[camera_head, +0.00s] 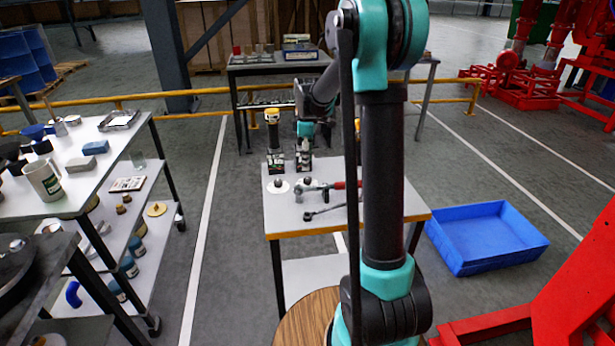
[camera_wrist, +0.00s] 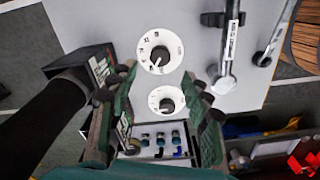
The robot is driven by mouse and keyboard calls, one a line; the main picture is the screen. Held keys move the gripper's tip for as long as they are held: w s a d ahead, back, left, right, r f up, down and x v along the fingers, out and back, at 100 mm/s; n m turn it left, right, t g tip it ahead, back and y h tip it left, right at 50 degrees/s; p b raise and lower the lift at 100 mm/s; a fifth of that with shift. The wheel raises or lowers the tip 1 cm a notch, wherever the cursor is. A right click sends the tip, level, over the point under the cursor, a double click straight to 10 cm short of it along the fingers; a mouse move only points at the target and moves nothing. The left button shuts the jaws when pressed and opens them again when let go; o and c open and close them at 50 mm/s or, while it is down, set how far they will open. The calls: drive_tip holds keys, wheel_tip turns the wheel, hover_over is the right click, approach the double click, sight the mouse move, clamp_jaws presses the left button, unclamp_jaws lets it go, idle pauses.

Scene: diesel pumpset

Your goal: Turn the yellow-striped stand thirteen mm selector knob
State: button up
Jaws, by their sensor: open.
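Two white round dials with dark knobs lie on a light-topped stand with a yellow edge (camera_head: 345,230). In the wrist view, one knob (camera_wrist: 160,54) is just beyond my fingertips; the other knob (camera_wrist: 167,104) shows between my fingers. Both dials have small markings; I cannot read which is thirteen mm. In the head view the dials (camera_head: 279,187) are small, near the stand's far left. My gripper (camera_wrist: 158,74) is open and empty, its fingers on either side of the dials' line. In the head view my gripper (camera_head: 304,160) points down at the stand's far edge.
A dark tool with a yellow top (camera_head: 272,118) stands close left of my gripper. A red-handled wrench (camera_head: 343,185) and another wrench (camera_head: 330,210) lie right of the dials. A blue tray (camera_head: 485,237) is on the floor at right; a loaded shelf (camera_head: 100,140) is at left.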

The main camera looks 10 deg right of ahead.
sight(308, 178)
wheel_tip(308, 178, down, 7)
drive_tip(key=shift+f, duration=0.2)
idle(0.3)
clamp_jaws()
